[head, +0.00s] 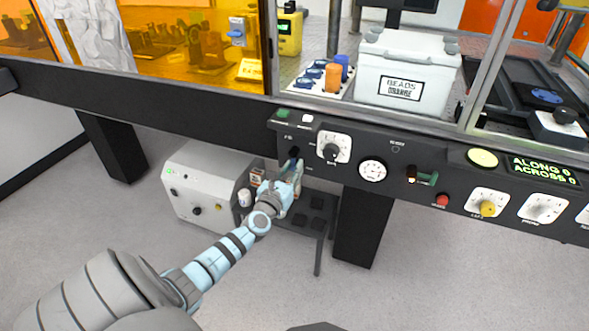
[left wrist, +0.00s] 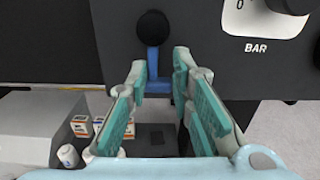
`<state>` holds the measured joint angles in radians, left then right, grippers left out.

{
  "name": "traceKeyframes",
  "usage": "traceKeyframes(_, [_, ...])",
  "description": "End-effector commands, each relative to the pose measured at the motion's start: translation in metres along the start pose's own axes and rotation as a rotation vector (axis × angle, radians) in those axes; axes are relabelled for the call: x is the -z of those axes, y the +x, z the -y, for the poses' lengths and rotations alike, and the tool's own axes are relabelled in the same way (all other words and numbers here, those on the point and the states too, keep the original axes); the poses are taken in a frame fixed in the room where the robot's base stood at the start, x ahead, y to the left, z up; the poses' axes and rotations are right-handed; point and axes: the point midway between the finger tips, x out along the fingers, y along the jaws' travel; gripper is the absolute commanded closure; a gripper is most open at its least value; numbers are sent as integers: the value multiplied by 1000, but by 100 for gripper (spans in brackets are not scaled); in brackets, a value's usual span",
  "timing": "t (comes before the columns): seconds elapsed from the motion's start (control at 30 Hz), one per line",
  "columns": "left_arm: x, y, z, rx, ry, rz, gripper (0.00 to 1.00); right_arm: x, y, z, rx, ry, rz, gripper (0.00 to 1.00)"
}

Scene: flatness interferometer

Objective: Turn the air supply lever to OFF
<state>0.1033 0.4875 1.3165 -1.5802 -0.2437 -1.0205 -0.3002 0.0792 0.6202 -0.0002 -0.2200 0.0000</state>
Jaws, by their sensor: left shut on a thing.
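The air supply lever has a black round knob and a blue stem (left wrist: 152,62). It sits at the left end of the dark control panel (head: 455,165), where its black knob (head: 294,152) shows just above my left gripper (head: 293,172). In the left wrist view the fingers of my left gripper (left wrist: 160,78) are around the lower blue part of the lever, below the knob, and shut on it. The stem points straight down from the knob in that view. The small labels beside the lever are too blurred to read. My right gripper is in neither view.
A pressure dial marked BAR (head: 332,148) is right of the lever, with a round gauge (head: 372,171) further right. Below stand a white cabinet (head: 205,180) and a small dark table (head: 318,205) with small containers beside it. A dark leg (head: 360,225) supports the panel.

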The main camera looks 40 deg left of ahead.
Motion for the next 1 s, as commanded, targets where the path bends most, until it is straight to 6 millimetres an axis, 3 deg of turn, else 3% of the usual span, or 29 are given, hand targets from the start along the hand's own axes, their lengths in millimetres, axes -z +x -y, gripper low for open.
traceKeyframes(0.6, [1,-1,-11,-17,62,0,100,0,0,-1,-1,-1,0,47])
traceKeyframes(0.63, [0,-1,-11,-17,62,0,77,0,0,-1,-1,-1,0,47])
traceKeyframes(0.8, [0,0,-8,-12,60,2,50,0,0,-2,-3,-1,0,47])
traceKeyframes(1.0, [-1,2,-2,-2,57,2,47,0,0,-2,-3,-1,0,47])
